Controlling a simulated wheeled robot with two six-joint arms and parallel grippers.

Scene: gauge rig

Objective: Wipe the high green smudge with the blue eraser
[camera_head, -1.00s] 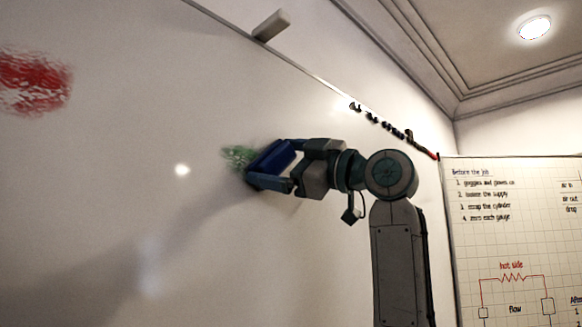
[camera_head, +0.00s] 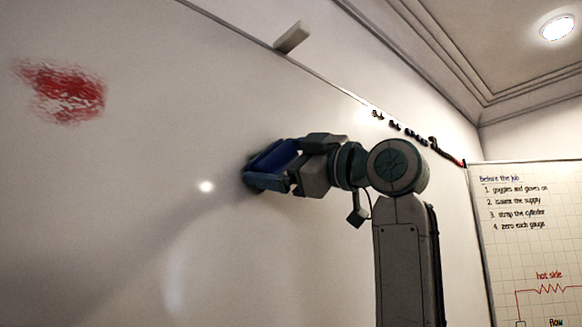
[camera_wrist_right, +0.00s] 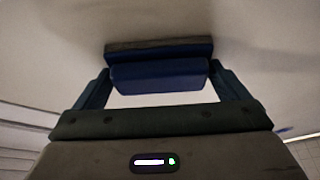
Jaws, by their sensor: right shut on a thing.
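The blue eraser (camera_head: 268,158) is held in my right gripper (camera_head: 275,164), its dark pad side turned to the whiteboard (camera_head: 130,190) and seemingly against it. In the right wrist view the eraser (camera_wrist_right: 160,76) sits between the two fingers of the right gripper (camera_wrist_right: 160,82), with its dark pad (camera_wrist_right: 158,47) on the far side at the board. No green shows on the board in either view now; the board right behind the eraser is hidden. My left gripper is not in view.
A red smudge (camera_head: 66,92) is at the upper left of the board. A grey block (camera_head: 292,38) sits on the board's top edge, with several small dark items (camera_head: 400,126) further right. A gridded board (camera_head: 525,235) with writing stands at the right.

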